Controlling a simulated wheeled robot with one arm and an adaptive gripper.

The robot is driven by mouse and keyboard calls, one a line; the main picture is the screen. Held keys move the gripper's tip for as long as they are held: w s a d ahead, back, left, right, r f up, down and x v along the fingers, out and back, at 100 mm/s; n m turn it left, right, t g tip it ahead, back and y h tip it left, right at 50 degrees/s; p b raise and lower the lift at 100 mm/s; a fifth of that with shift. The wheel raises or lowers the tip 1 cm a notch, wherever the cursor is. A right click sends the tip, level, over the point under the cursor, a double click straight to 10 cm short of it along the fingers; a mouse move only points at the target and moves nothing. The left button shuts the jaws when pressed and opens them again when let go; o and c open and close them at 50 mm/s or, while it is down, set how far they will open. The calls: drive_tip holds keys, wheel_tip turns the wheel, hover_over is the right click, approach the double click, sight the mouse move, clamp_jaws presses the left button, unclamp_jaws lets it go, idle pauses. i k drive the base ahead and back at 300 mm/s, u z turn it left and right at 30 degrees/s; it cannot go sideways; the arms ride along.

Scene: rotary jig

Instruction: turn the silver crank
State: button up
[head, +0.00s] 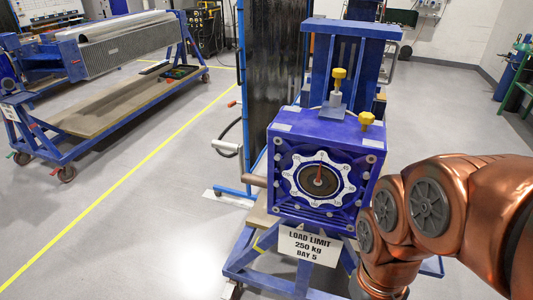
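A blue box-shaped jig (330,127) stands on a blue wheeled frame. Its front face carries a silver scalloped ring (296,180) around a dark hub with a small upright red piece (319,173). This ring is the only large silver turning part I can make out; no separate crank arm is clear. A brown bar (254,180) sticks out from the box's left side. My copper-coloured arm comes in from the right and bends down in front of the frame's right side. My gripper does not show, so its state and distance from the ring are hidden.
A sign reading "LOAD LIMIT 250 kg BAY 5" (310,246) hangs below the box. Yellow knobs (339,74) stand on top. A blue trolley (62,157) with a long roller is at the left. The grey floor (150,230) between is clear, with a yellow line.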

sight(258, 181)
drive_tip(key=u, duration=0.55)
drive_tip(key=k, duration=0.65)
drive_tip(key=u, duration=1.1)
drive_tip(key=i, duration=0.55)
drive_tip(key=u, duration=0.6)
drive_tip(key=i, duration=0.7)
drive_tip(key=z, duration=0.7)
drive_tip(key=i, duration=0.65)
drive_tip(key=z, duration=0.65)
drive_tip(key=i, duration=0.5)
drive_tip(key=u, duration=0.05)
